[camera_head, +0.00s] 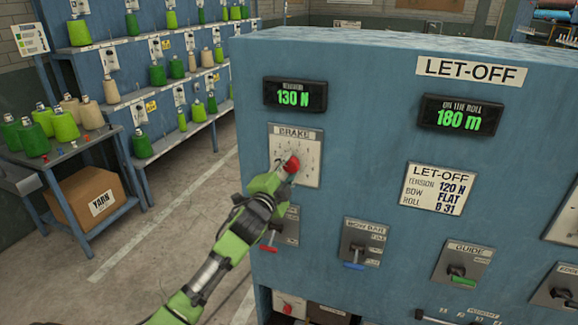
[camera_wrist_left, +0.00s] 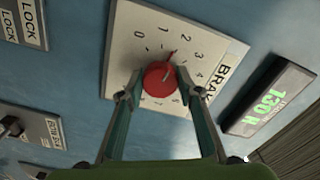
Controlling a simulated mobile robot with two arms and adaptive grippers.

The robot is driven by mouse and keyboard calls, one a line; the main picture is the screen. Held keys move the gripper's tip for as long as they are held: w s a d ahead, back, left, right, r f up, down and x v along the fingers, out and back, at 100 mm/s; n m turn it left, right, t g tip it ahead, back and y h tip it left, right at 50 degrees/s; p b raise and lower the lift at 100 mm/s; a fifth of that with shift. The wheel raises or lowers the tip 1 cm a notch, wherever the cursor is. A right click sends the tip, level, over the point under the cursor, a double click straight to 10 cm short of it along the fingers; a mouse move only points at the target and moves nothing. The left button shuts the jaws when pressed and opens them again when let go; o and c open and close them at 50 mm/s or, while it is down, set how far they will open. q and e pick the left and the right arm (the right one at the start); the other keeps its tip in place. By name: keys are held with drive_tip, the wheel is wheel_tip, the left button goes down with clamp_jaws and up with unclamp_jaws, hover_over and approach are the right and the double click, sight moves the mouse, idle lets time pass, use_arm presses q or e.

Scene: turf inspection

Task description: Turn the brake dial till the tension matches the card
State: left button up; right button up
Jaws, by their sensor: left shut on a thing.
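The brake dial is a red knob (camera_head: 291,163) on a white plate (camera_head: 308,140) marked BRAKE. My left gripper (camera_head: 283,171) is shut on it. In the left wrist view the two fingers stand on either side of the red knob (camera_wrist_left: 158,79), and its red pointer is near the 2, though I cannot read it exactly. The tension display (camera_head: 295,95) above reads 130 N. The LET-OFF card (camera_head: 434,188) gives tension 120 N, bow flat, roll B 31. My right gripper is not in view.
The blue machine panel also carries a roll display (camera_head: 459,115) reading 180 m, a bow bar lever (camera_head: 355,248) and a guide lever (camera_head: 458,272). Yarn racks (camera_head: 150,75) and a cardboard box (camera_head: 92,199) stand at the left. The floor between is clear.

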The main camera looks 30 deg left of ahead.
use_arm(q)
drive_tip(key=n+p, duration=0.1)
drive_tip(key=n, duration=0.4)
drive_tip(key=shift+n+p, duration=0.3)
drive_tip(key=shift+n, duration=0.1)
drive_tip(key=n+p, duration=0.1)
drive_tip(key=n, duration=0.3)
drive_tip(key=shift+f+n, duration=0.1)
drive_tip(key=shift+n, duration=0.2)
drive_tip(key=o, duration=1.1)
drive_tip(key=v, duration=1.2)
